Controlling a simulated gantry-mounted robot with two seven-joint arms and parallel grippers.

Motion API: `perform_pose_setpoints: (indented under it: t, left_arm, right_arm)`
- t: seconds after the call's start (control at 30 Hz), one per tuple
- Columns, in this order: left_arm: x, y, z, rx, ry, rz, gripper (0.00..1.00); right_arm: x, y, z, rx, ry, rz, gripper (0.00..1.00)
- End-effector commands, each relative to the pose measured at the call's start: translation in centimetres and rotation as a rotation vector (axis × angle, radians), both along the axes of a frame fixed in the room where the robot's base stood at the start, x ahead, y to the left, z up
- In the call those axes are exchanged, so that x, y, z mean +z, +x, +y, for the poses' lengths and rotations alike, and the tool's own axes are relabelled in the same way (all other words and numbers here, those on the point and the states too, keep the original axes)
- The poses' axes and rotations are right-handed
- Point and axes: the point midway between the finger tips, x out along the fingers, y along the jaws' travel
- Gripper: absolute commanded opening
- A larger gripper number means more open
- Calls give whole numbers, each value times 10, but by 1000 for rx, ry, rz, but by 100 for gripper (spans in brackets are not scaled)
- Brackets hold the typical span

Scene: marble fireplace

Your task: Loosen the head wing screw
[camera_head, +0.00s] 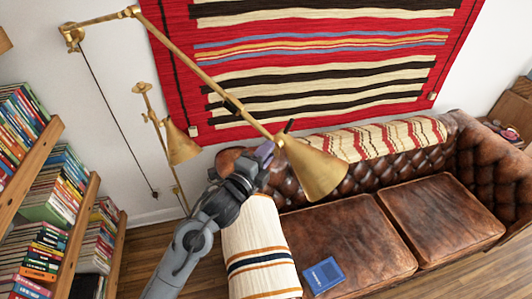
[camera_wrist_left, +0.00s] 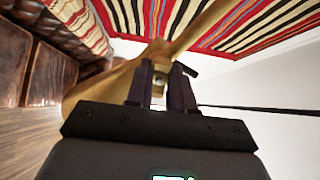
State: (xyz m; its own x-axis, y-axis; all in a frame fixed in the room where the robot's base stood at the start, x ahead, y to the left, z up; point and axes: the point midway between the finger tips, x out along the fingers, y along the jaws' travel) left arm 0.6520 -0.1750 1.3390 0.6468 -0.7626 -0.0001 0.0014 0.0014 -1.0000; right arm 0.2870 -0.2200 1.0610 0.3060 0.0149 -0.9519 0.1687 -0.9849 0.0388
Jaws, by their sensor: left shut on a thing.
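A brass lamp with a long diagonal arm (camera_head: 190,62) ends in a cone-shaped shade (camera_head: 316,168) in the head view. My left gripper (camera_head: 266,153) is at the joint where the arm meets the shade. In the left wrist view its two dark fingers (camera_wrist_left: 160,88) are shut on a small brass piece, the head wing screw (camera_wrist_left: 160,79), which is mostly hidden between them. The shade (camera_wrist_left: 98,86) shows behind and to the left of the fingers there. My right gripper is in neither view.
A second brass lamp (camera_head: 181,144) stands behind my left arm. A brown leather sofa (camera_head: 350,232) with a blue book (camera_head: 323,275) lies below. Bookshelves (camera_head: 38,170) line the left. A striped red rug (camera_head: 320,60) hangs on the wall behind.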

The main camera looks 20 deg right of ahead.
Motion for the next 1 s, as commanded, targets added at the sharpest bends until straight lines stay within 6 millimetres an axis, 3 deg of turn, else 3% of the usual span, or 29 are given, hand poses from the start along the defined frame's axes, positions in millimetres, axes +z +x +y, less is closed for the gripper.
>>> perform_pose_setpoints:
  t: [0.03, 0.2, 0.67, 1.0]
  left_arm:
    - [1, 0, 0, -1, -3, 0, 25]
    - [1, 0, 0, -1, -1, 0, 48]
    - [-1, -6, 8, 1, 0, 0, 48]
    - [-2, -38, 47, 1, 1, -2, 48]
  right_arm:
    - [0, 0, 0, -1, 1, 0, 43]
    - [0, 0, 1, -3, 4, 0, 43]
    - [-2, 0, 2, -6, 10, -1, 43]
    - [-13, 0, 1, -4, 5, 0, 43]
